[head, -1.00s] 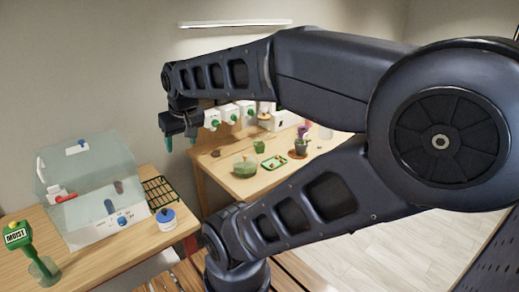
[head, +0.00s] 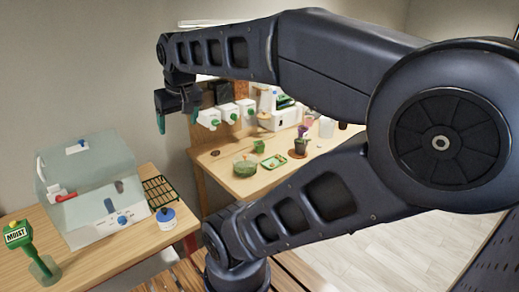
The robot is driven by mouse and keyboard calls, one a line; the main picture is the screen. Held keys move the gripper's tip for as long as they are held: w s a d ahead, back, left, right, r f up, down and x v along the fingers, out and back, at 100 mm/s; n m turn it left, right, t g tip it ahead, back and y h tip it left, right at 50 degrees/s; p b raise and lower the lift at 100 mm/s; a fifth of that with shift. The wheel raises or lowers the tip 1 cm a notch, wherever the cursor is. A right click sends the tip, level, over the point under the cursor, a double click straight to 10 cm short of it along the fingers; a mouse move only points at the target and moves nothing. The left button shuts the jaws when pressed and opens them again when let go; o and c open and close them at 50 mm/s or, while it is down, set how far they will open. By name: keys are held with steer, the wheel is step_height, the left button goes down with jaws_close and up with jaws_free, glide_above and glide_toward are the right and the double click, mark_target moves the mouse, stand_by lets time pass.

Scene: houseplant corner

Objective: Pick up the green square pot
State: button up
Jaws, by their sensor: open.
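The green square pot (head: 259,145) is a small green block shape standing on the far wooden table, behind a green tray and a rounded green pot. My gripper (head: 177,118) hangs in the air at the upper left, fingers pointing down. Its two green-tipped fingers are apart with nothing between them. It is to the left of the pot and higher in the picture, well away from it.
The rounded green pot (head: 246,167), green tray (head: 274,162) and a purple plant in a dark pot (head: 301,146) stand near the square pot. White dispensers (head: 228,113) line the back. A clear box (head: 92,190) and black rack (head: 159,191) occupy the near table.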

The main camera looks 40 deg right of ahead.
steer(key=w+d+r+n+g+h, duration=0.15)
steer(key=w+d+r+n, duration=0.25)
steer(key=w+d, duration=0.6)
steer(key=n+g+h, duration=0.3)
steer(key=n+g, duration=0.2)
steer(key=n, duration=0.5)
glide_above(259, 144)
steer(key=a, duration=0.2)
steer(key=f, duration=3.5)
steer(key=shift+w+a+f, duration=0.1)
steer(key=shift+a+f, duration=0.05)
steer(key=shift+a, duration=0.05)
steer(key=shift+w+x, duration=0.2)
steer(key=shift+x, duration=1)
steer(key=shift+w+x, duration=0.2)
steer(key=shift+x, duration=1)
steer(key=shift+w+x, duration=0.15)
steer(key=shift+x, duration=1)
steer(key=shift+s, duration=0.1)
steer(key=shift+c, duration=0.5)
steer(key=c, duration=1)
